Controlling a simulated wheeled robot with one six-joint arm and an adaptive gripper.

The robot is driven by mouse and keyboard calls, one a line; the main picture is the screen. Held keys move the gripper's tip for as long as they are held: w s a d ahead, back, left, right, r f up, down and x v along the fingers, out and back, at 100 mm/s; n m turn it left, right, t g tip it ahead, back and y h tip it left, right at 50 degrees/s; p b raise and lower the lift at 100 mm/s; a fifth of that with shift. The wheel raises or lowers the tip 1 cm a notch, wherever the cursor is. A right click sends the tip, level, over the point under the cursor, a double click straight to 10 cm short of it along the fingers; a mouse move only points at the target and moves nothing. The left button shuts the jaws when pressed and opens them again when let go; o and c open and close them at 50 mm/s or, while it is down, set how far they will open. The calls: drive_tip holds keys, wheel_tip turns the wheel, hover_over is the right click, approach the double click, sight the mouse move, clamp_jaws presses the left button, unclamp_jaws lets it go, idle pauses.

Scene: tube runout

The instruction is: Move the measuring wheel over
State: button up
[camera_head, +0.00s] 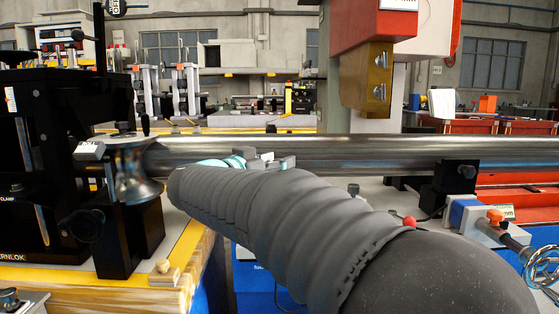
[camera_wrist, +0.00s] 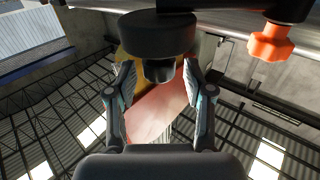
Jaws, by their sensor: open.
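My gripper (camera_wrist: 158,78) is open, with one finger on each side of the short stub under a dark round part (camera_wrist: 158,36) in the wrist view. I cannot tell whether the fingers touch the stub, or whether this part belongs to the measuring wheel. In the head view my gripper (camera_head: 262,160) shows only as teal and grey pieces beyond my arm, close to the long steel tube (camera_head: 350,152). My arm hides the area below the tube there. No part is clearly recognisable as the measuring wheel.
A shiny grooved roller (camera_head: 137,175) on a black stand is at the tube's left end. A black support (camera_head: 458,178) stands under the tube at right. An orange-red knob (camera_wrist: 270,42) is right of my fingers in the wrist view. A brass block (camera_head: 367,80) hangs above the tube.

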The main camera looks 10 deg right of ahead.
drive_tip(key=v, duration=1)
drive_tip(key=shift+s+a, duration=0.2)
drive_tip(key=shift+a, duration=0.05)
